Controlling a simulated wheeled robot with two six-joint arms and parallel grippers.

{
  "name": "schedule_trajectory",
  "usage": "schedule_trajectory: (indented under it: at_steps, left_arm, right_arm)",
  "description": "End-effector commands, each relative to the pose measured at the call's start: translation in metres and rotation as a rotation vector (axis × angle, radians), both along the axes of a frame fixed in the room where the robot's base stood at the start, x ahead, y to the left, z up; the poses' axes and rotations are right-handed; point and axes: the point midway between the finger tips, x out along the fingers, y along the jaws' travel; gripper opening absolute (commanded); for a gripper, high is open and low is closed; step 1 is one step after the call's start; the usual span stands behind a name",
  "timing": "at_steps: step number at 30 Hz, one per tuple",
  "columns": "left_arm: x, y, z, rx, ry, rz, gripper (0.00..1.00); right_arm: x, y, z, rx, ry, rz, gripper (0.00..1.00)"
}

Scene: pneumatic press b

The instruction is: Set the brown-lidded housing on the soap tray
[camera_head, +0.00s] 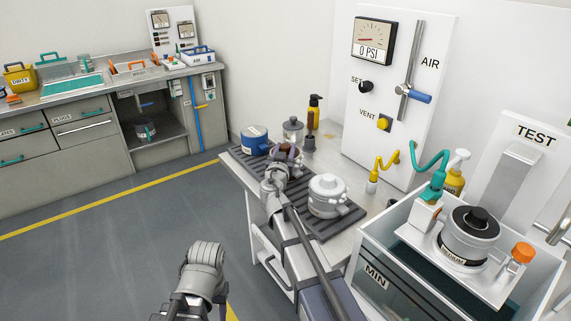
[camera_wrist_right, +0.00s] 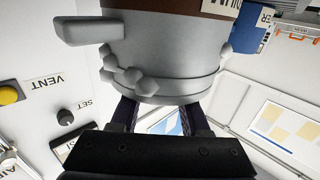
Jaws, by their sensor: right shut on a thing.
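The brown-lidded housing (camera_head: 289,149) is mostly hidden behind my right gripper (camera_head: 282,160) in the head view. In the right wrist view it is a grey cylinder (camera_wrist_right: 165,72) with a brown band, a side handle and clamp knobs, and the right fingers (camera_wrist_right: 165,118) are shut on it. It is at the dark ribbed tray (camera_head: 327,229) on the cart; whether it touches the tray cannot be told. No label shows which surface is the soap tray. My left arm enters at the bottom; its gripper is not in view.
A blue housing (camera_head: 255,139), a grey canister (camera_head: 293,129) and a white-grey housing (camera_head: 327,195) stand around my right gripper. A yellow pump bottle (camera_head: 314,111) stands behind. At right, a tank (camera_head: 378,282) carries a black-lidded housing (camera_head: 469,236).

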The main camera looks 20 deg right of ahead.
Motion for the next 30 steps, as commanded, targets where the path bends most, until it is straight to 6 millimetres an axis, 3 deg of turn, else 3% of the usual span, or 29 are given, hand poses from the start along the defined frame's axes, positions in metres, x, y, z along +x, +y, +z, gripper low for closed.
schedule_trajectory:
  at_steps: [23,30]
  left_arm:
    - [0.0,0.0,0.0003,0.0,0.0,0.0,0.5]
    - [0.0,0.0,0.0084,0.0,0.0,0.0,0.5]
  right_arm:
    - [0.0002,0.0002,0.0004,-0.001,0.0,0.001,0.0]
    - [0.0001,0.0002,0.0084,-0.001,0.0,0.0,0.0]
